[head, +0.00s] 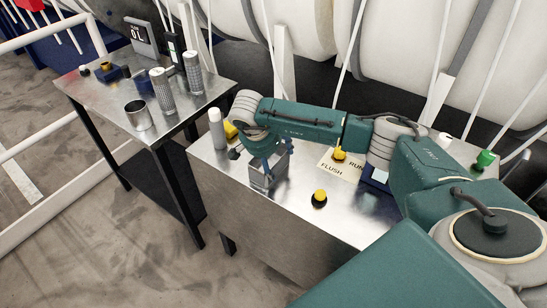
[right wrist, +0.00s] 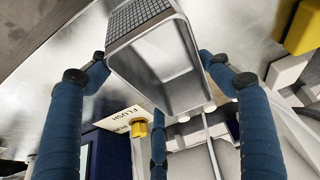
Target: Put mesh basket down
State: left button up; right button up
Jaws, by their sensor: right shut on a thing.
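The mesh basket (head: 266,177) is a small grey metal box, held at the left part of the steel bench (head: 225,185). My right gripper (head: 268,153) reaches in from the right and is shut on it. In the right wrist view the basket (right wrist: 160,65) sits between two blue fingers of my right gripper (right wrist: 155,72), with its mesh side at the top and a smooth, shiny face below. I cannot tell whether its bottom touches the bench. My left gripper is not in view.
A yellow knob (head: 319,196) stands on the bench right of the basket, near a FLUSH/RUN label (head: 337,168). A white bottle (head: 216,128) stands behind left. A side table (head: 112,101) holds mesh cylinders (head: 161,92) and a metal cup (head: 138,116). White drums (head: 395,35) rise behind.

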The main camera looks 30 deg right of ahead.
jog(key=shift+f, duration=0.1)
jog(key=o, duration=1.2)
